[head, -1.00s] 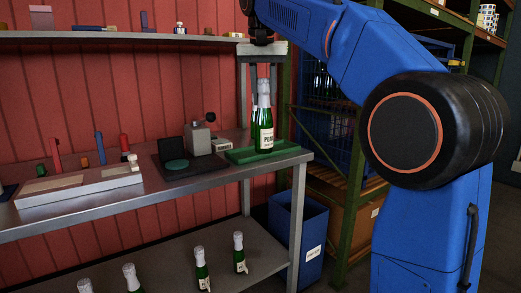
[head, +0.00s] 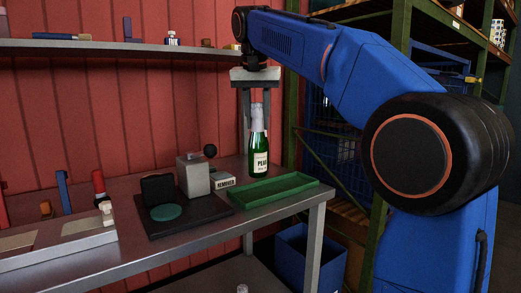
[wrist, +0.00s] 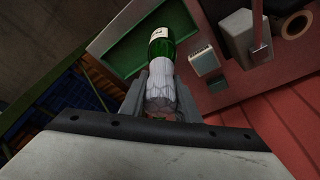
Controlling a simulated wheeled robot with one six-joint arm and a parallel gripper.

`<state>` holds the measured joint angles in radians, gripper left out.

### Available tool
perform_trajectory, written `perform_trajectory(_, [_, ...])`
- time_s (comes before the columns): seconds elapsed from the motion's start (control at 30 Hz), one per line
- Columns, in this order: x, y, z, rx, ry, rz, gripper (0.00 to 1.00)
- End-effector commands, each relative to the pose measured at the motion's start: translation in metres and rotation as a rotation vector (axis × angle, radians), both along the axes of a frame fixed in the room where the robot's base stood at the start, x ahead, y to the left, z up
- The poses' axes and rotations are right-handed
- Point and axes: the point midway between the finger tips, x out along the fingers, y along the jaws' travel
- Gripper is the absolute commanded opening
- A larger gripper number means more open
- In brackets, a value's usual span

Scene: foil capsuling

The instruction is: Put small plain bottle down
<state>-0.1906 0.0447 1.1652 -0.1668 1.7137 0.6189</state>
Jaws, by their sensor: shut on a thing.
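The small bottle (head: 260,161) is green with a pale label and a whitish neck. It stands upright in my gripper (head: 257,120), which is shut on its neck and points straight down. In the head view its base shows at the back rim of the green tray (head: 270,197). I cannot tell whether it touches the tray or the bench. In the wrist view, the bottle (wrist: 161,45) runs away from the fingers (wrist: 160,92), with its base beside the rim of the tray (wrist: 115,55). The tray looks empty.
Left of the tray, a dark base (head: 185,216) carries a green disc, and a grey block device (head: 194,175) stands behind it. A small labelled box (head: 222,181) is close left of the bottle. A shelf (head: 120,48) runs above. A blue bin (head: 305,258) is below right.

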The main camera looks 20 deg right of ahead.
Motion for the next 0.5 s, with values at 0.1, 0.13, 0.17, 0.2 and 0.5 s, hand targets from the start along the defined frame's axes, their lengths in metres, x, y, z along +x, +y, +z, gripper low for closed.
perform_trajectory(0.1, [-0.001, 0.0, -0.015, 0.0, 0.001, 0.0, 0.0])
perform_trajectory(0.13, [0.0, 0.0, -0.018, 0.0, 0.001, 0.0, 0.0])
perform_trajectory(0.17, [0.0, 0.0, -0.02, 0.001, 0.001, -0.001, 0.0])
perform_trajectory(0.2, [0.0, 0.0, -0.022, 0.0, 0.0, -0.001, 0.0])
perform_trajectory(0.5, [0.0, 0.0, -0.054, 0.0, 0.0, -0.001, 0.0])
